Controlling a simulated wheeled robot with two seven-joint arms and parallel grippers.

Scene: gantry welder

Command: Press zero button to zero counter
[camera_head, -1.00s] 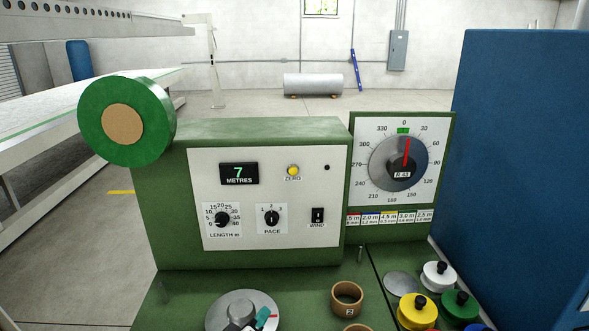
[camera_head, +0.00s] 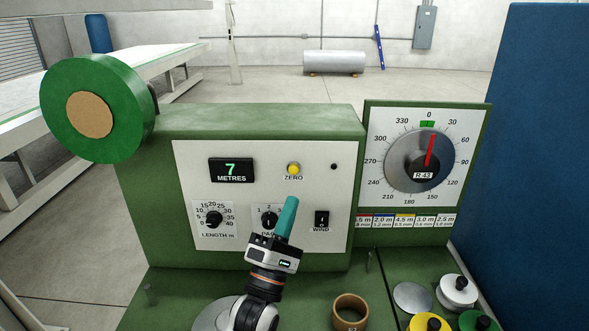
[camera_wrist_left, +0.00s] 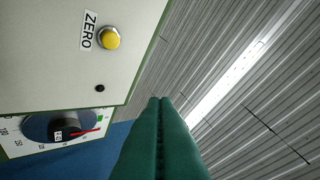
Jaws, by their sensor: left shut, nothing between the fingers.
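The yellow zero button (camera_head: 293,169) sits on the white panel (camera_head: 255,157), above its ZERO label. In the left wrist view the button (camera_wrist_left: 109,38) is at the upper left. The counter display (camera_head: 231,170) reads 7 METRES in green. My left gripper (camera_head: 289,202) is shut and empty, its green fingers pointing up in front of the panel, below the button and partly over the PACE knob (camera_head: 269,220). In the wrist view the closed fingers (camera_wrist_left: 161,105) appear apart from the button. My right gripper is not in view.
A LENGTH knob (camera_head: 213,219) and a WIND switch (camera_head: 321,218) are on the panel. A round dial (camera_head: 415,160) stands to the right. A green tape roll (camera_head: 98,108) juts out left. Below are a brown ring (camera_head: 350,311) and coloured spools (camera_head: 457,290).

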